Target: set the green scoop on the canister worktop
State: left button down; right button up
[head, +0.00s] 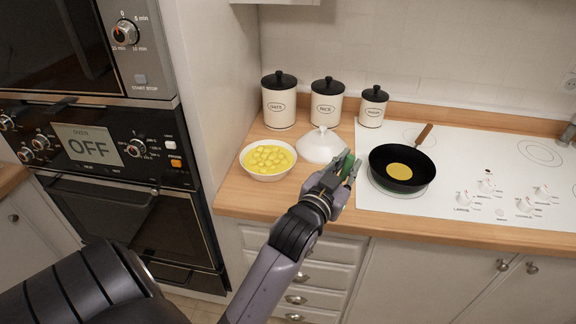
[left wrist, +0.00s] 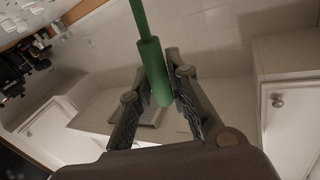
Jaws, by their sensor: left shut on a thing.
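My left gripper (head: 344,170) is shut on the green scoop (head: 348,163), above the front edge of the canister worktop (head: 243,203) near the cooktop's left side. In the head view the fingers hide most of the scoop. In the left wrist view the scoop's green handle (left wrist: 152,65) stands between the two fingers (left wrist: 158,90), with a thinner stem running up out of frame. The wooden worktop carries three cream canisters with black lids: a large (head: 279,105), a middle (head: 326,107) and a small one (head: 372,110). My right gripper is not in view.
A white bowl of yellow pieces (head: 268,174) and a white cone-shaped thing (head: 319,149) stand on the worktop. A black pan (head: 377,165) sits on the white cooktop (head: 460,150) to the right. Bare wood lies along the worktop's front edge. Wall ovens (head: 115,225) stand left.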

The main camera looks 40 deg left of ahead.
pick_arm(q)
jog(key=w+a+r+n+y, duration=0.1)
jog(key=w+a+r, duration=0.15)
jog(key=r, duration=0.25)
jog(key=w+a+r+y, duration=0.1)
jog(key=w+a+r, duration=0.15)
jog(key=r, duration=0.25)
jog(key=w+a+r+n+y, duration=0.1)
jog(key=w+a+r+y, duration=0.1)
jog(key=a+r, duration=0.25)
notch_tip(320, 180, down, 19)
jog(key=p, duration=0.1)
jog(key=shift+d+f+g, duration=0.2)
jog(key=shift+d+g, duration=0.2)
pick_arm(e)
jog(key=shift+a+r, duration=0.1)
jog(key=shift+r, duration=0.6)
pick_arm(q)
jog(key=shift+s, duration=0.1)
jog(key=c, duration=2)
grip_release()
jog(key=shift+f, duration=0.15)
jog(key=o, duration=0.5)
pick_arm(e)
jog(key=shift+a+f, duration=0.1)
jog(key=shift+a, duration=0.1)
